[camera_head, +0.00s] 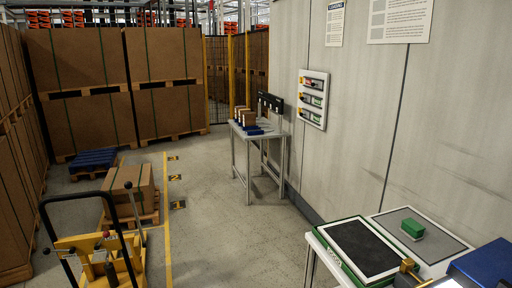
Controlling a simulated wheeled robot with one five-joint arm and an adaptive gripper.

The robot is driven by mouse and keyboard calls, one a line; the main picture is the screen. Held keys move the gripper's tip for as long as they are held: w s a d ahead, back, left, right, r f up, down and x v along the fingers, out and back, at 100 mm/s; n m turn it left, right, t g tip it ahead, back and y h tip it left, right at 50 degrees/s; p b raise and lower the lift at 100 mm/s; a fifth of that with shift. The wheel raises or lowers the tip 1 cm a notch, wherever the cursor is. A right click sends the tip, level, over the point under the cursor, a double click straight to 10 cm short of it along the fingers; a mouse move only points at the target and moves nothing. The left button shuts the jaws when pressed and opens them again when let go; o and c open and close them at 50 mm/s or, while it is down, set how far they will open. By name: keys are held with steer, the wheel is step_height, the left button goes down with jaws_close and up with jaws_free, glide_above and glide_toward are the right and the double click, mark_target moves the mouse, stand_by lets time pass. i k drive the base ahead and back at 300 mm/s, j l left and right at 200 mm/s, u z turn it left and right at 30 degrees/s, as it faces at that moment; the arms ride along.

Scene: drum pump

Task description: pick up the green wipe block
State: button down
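The green wipe block (412,229) lies on a grey panel with a white and green rim (449,249) on the bench at the lower right. Its top and near sides show, and nothing covers it. I cannot make out my gripper in this view, and nothing touches the block.
A black mat in a green and white frame (361,248) lies left of the block. A dark blue box (487,264) is at the right. A small brass-coloured part (407,266) stands at the near edge. A wall rises behind the bench. A yellow trolley (100,255) stands at left; the middle floor is clear.

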mark_target(410, 227)
steer(key=z, duration=1.05)
steer(key=i+j+u, duration=0.1)
steer(key=i+j, duration=0.45)
steer(key=j, duration=0.3)
steer(key=i+j+u, duration=0.1)
steer(key=i+j, duration=0.45)
steer(key=j, duration=0.3)
steer(key=i+j, duration=0.6)
steer(key=j, duration=0.15)
steer(key=i+j+u, duration=0.15)
steer(key=i+j, duration=0.45)
steer(key=j, duration=0.15)
steer(key=i+z, duration=0.35)
steer(key=i, duration=0.5)
